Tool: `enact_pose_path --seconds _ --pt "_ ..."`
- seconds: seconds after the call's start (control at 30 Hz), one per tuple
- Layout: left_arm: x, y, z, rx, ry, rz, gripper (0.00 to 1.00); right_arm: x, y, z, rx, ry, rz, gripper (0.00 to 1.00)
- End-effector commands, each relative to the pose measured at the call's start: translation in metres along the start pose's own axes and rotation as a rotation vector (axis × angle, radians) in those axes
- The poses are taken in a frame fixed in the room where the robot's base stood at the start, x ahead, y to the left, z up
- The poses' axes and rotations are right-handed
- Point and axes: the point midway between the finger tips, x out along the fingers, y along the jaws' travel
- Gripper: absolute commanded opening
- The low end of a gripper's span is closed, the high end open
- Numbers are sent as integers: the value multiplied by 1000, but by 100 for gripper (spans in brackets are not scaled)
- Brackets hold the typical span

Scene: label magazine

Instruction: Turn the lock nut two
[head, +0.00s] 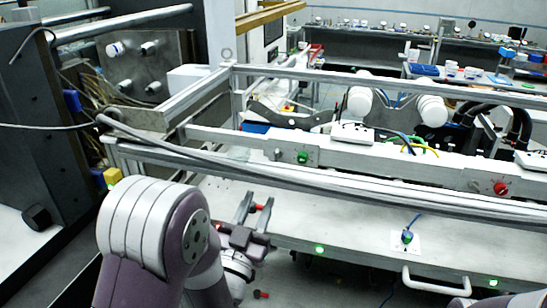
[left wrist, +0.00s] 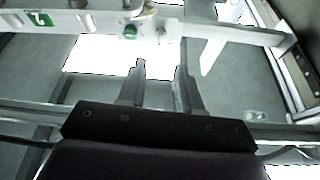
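A green knob (head: 303,157) sits on the front face of the long pale rail, with a small metal stub (head: 278,154) to its left. The left wrist view shows a green knob (left wrist: 130,32), a metal fitting (left wrist: 162,34) beside it, and a green label with a white mark (left wrist: 38,18). I cannot tell for sure which part is lock nut two. My left gripper (head: 257,204) is below and left of the green knob, open and empty. Its two fingers (left wrist: 160,70) stand apart in the left wrist view, clear of the rail. My right gripper is out of view.
A red knob (head: 501,188) is farther right on the rail. White rollers (head: 432,110) stand behind it. A grey cable (head: 200,158) runs along the frame. The pale panel (head: 330,215) right of my left gripper is mostly clear.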

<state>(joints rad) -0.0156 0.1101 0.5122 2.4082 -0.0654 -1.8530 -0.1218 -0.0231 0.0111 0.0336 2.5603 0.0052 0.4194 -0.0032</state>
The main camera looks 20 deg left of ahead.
Motion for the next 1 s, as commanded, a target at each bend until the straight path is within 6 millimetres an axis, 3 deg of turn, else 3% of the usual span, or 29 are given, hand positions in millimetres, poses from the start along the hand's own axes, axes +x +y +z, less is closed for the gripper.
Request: enact_pose_path --seconds 0.03,0.1,0.33,0.53,0.83,0.93,1.0 --pt "16 -1 -8 -1 -2 1 34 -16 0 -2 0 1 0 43" --pt "36 -1 -9 -1 -1 1 34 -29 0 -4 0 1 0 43" --pt "88 -1 -5 -1 -3 0 34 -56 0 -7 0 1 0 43" --pt "104 0 -2 -1 -4 0 34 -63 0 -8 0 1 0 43" --pt "106 0 0 -1 -3 0 34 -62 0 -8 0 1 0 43" --pt "105 0 0 -1 -3 0 2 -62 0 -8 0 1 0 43" --pt "105 0 0 -1 -3 0 0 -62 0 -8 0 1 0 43"
